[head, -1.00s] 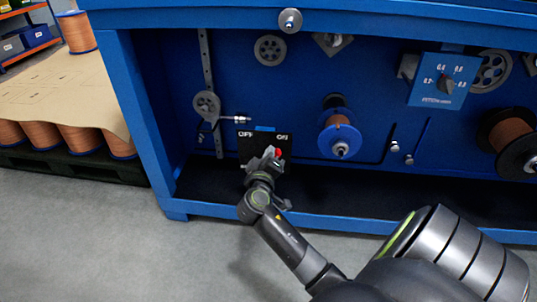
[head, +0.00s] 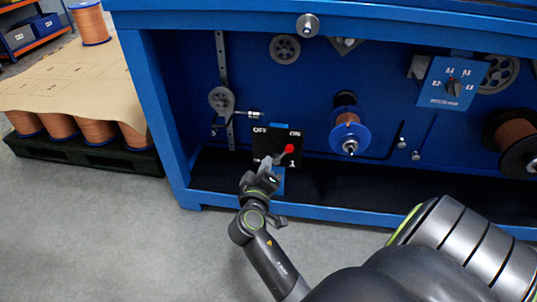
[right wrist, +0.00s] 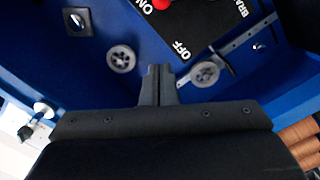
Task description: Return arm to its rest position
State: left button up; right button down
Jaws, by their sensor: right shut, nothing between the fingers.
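My right gripper (head: 266,164) is shut and empty, just in front of the lower left part of a black switch panel (head: 262,145) marked OFF on the left and ON on the right. The panel's lever has a red knob (head: 289,148) that sits toward the ON side, to the right of my fingertips and apart from them. In the right wrist view the closed fingers (right wrist: 157,85) have nothing between them; the panel (right wrist: 205,25) and part of the red knob (right wrist: 161,3) show at the top. My left gripper is not in view.
The blue machine frame (head: 150,100) surrounds the panel. A small pulley (head: 221,99) is at its upper left, a blue spool (head: 348,135) to its right. A tension dial (head: 452,84) is farther right. Grey floor (head: 120,220) is clear in front; copper spools (head: 92,131) stand at left.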

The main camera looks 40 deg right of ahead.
jog(key=shift+s+a, duration=0.3)
jog(key=shift+a, duration=0.05)
dwell(0.4)
